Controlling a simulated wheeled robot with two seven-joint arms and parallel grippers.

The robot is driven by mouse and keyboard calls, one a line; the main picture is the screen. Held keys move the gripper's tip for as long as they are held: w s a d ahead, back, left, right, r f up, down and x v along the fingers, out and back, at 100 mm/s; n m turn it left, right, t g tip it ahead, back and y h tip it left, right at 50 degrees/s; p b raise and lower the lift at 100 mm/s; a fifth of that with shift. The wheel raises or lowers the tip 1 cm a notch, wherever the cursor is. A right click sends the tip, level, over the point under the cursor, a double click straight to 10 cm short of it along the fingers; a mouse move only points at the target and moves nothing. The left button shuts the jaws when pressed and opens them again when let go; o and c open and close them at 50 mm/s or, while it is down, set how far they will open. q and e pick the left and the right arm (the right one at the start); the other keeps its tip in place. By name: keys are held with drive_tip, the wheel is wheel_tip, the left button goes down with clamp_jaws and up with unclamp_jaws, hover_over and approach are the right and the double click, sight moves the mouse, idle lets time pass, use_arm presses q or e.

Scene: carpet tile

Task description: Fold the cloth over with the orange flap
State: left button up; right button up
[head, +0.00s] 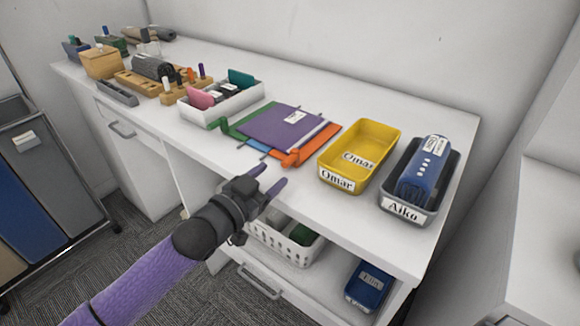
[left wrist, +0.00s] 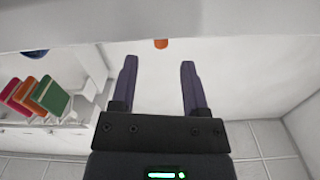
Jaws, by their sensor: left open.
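The folded cloth lies flat on the white counter, with a purple top panel (head: 285,126) and a white label. An orange flap (head: 293,159) sticks out at its front right corner, and green shows at its left and back. Blue tabs show at the front left. My left gripper (head: 274,176) is open and empty, in front of the counter's edge, just short of the orange flap. In the left wrist view the open fingers (left wrist: 158,68) point at the counter's edge, where a small orange tip (left wrist: 161,43) shows between them. My right gripper is not in view.
A yellow bin (head: 340,180) and a grey bin (head: 400,214) holding a blue item stand right of the cloth. A white tray (head: 207,115) stands to the left. The counter's front edge and a lower shelf with a white basket (head: 280,245) are near my left arm.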

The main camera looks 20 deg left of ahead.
sight(285, 161)
use_arm(q)
drive_tip(key=x, duration=0.2)
drive_tip(key=b+x, duration=0.1)
drive_tip(key=x, duration=0.1)
drive_tip(key=shift+w+f, duration=0.2)
drive_tip(key=shift+w, duration=0.1)
drive_tip(key=shift+w+d+r+b, duration=0.1)
drive_tip(key=shift+w+d+b, duration=0.1)
drive_tip(key=shift+w+b, duration=0.2)
drive_tip(key=shift+c, duration=0.5)
drive_tip(key=c, duration=0.5)
clamp_jaws()
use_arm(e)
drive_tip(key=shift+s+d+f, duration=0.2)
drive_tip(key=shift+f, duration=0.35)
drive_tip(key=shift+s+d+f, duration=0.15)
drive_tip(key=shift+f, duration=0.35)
